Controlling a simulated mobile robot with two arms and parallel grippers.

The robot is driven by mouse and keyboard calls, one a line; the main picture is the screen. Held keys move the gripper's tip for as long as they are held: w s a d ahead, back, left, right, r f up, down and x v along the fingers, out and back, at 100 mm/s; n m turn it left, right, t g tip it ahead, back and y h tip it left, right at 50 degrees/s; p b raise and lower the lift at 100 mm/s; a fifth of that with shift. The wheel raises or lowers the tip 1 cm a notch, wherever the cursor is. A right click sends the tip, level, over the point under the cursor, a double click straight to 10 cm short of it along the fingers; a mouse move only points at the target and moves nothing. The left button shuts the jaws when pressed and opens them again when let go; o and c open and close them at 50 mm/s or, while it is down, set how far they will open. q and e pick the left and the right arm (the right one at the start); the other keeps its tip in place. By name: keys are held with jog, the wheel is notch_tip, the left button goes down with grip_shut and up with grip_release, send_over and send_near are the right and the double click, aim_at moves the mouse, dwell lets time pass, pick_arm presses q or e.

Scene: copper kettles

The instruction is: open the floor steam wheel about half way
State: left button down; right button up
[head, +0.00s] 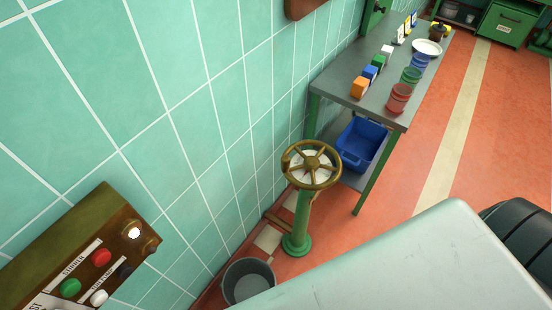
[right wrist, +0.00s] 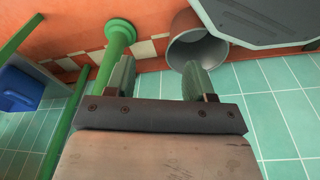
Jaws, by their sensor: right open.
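The floor steam wheel (head: 312,165) is a brass, spoked handwheel with a pale dial face under its spokes. It tops a green pedestal (head: 298,235) that stands on the floor near the tiled wall. In the right wrist view, the pedestal's green post and round foot (right wrist: 119,33) show beyond my right gripper (right wrist: 160,82). My right gripper is open, with nothing between its two fingers. The wheel itself does not show in the right wrist view. Neither gripper shows in the head view.
A grey bucket (head: 248,281) stands by the pedestal; it also shows in the right wrist view (right wrist: 192,42). A metal table (head: 349,108) with coloured blocks and jars stands behind, a blue crate (head: 362,143) below. A button panel (head: 88,255) is at lower left.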

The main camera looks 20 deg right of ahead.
aim_at(298, 187)
jog(key=w+a+r+t+b, duration=0.15)
jog(key=w+r, duration=0.35)
jog(key=r, duration=0.5)
jog(key=w+r+t+b, duration=0.15)
jog(key=w+r, duration=0.35)
jog(key=r, duration=0.5)
jog(key=w+d+r+m+t, duration=0.1)
jog(key=w+r+t, duration=0.1)
jog(key=w+t, duration=0.2)
jog(key=w+d+r+m+t, duration=0.1)
jog(key=w+r+t, duration=0.2)
jog(key=w+t, duration=0.1)
jog(key=w+d+r+t+h, duration=0.1)
jog(key=w+d+r+t, duration=0.1)
jog(key=w+t, duration=0.3)
jog(key=shift+r+m+b, duration=0.35)
jog(key=shift+r+m, duration=0.05)
jog(key=shift+r, duration=0.15)
jog(key=w, duration=1)
jog(key=shift+w+d, duration=0.3)
jog(key=shift+w, duration=0.1)
grip_shut()
